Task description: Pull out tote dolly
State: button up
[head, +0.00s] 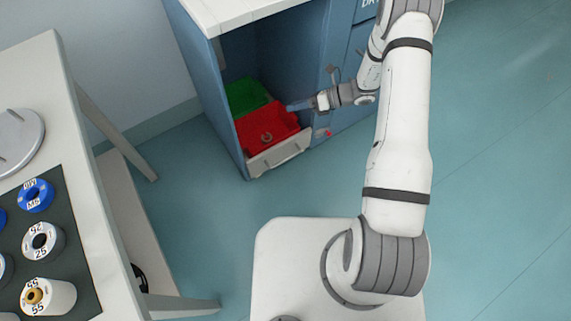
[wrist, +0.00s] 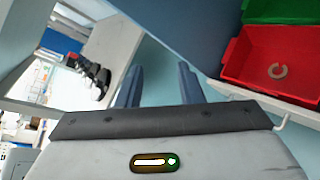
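The tote dolly (head: 279,155) stands low in the open bay of the blue cabinet, its pale front panel at the bay's mouth. It carries a red tote (head: 262,128) in front and a green tote (head: 245,95) behind. A grey ring-like piece lies in the red tote.
A pale table (head: 60,100) with labelled spools on a dark mat stands at the left. The cabinet's blue right side (head: 352,107) is close to my gripper. The teal floor (head: 205,205) before the bay is clear up to my base.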

notch_tip(320, 180, down, 18)
jog(key=m+t+y+b, duration=0.1)
jog(key=m+t+b, duration=0.3)
jog(key=m, duration=0.4)
jog(key=m+t+h+b, duration=0.2)
jog(key=m+t+b, duration=0.25)
jog(key=m, duration=0.45)
send_near(286, 159)
jog(key=w+a+f, duration=0.1)
jog(key=a+f, duration=0.1)
jog(key=a, duration=0.1)
jog(key=shift+t, duration=0.25)
jog(key=x, duration=0.3)
jog(key=b+x, duration=0.1)
jog(key=x, duration=0.3)
jog(key=shift+w+d+r, duration=0.1)
jog(key=shift+w+r, duration=0.05)
jog(key=shift+r, duration=0.1)
grip_shut()
jog(key=shift+d, duration=0.1)
